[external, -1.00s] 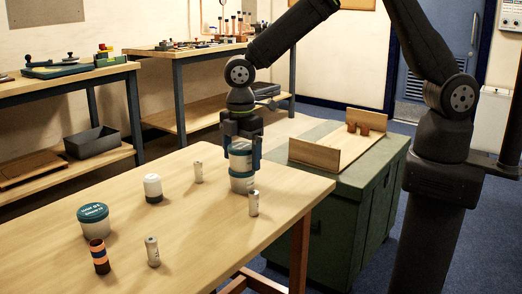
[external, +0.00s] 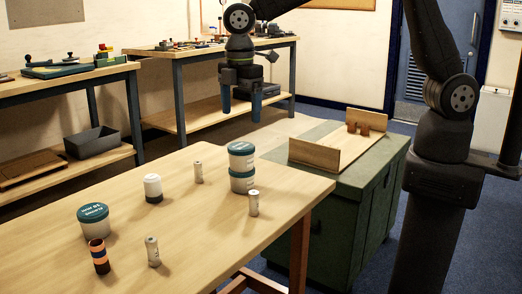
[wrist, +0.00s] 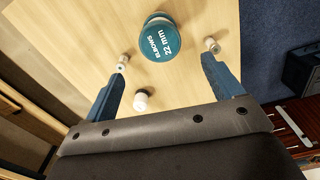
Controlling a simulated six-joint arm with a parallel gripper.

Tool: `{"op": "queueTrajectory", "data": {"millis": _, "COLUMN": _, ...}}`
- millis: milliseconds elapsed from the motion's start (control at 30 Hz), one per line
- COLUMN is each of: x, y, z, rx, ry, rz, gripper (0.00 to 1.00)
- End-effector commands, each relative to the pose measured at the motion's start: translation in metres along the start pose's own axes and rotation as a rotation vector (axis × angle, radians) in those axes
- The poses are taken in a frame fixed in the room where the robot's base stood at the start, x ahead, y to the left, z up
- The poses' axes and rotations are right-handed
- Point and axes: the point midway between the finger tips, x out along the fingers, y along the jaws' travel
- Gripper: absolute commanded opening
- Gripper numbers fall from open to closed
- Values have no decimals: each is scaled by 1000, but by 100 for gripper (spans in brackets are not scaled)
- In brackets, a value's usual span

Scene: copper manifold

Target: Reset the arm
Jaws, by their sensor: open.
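My gripper (external: 241,104) is open and empty, raised above the far end of the wooden table (external: 190,240). Its two blue fingers point down and are spread apart. Below it, two white tubs with teal lids are stacked, an upper tub (external: 241,161) on a lower tub (external: 242,184). In the wrist view the upper lid (wrist: 160,38) reads "ELBOWS 22 mm" and lies ahead of the fingers, apart from them.
Another teal-lidded tub (external: 94,222), a copper-and-dark cylinder (external: 99,256), a white-capped jar (external: 153,188) and small pale cylinders (external: 152,251), (external: 198,172), (external: 253,203) stand on the table. A green cabinet (external: 350,205) with wooden end boards is at the right. The air around my gripper is clear.

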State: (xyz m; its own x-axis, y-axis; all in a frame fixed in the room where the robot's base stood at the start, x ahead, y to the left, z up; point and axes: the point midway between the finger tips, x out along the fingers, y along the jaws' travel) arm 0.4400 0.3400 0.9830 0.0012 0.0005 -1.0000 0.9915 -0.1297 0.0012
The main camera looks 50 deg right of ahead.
Motion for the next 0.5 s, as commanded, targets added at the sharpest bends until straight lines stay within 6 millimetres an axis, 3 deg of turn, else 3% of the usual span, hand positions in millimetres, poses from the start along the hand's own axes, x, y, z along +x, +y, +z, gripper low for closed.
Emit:
{"op": "queueTrajectory", "data": {"millis": 267, "x": 9, "y": 0, "z": 0, "rx": 0, "ry": -1, "rz": -1, "gripper": 85}}
{"op": "queueTrajectory", "data": {"millis": 500, "x": 48, "y": 0, "z": 0, "rx": 0, "ry": -3, "rz": -3, "gripper": 85}}
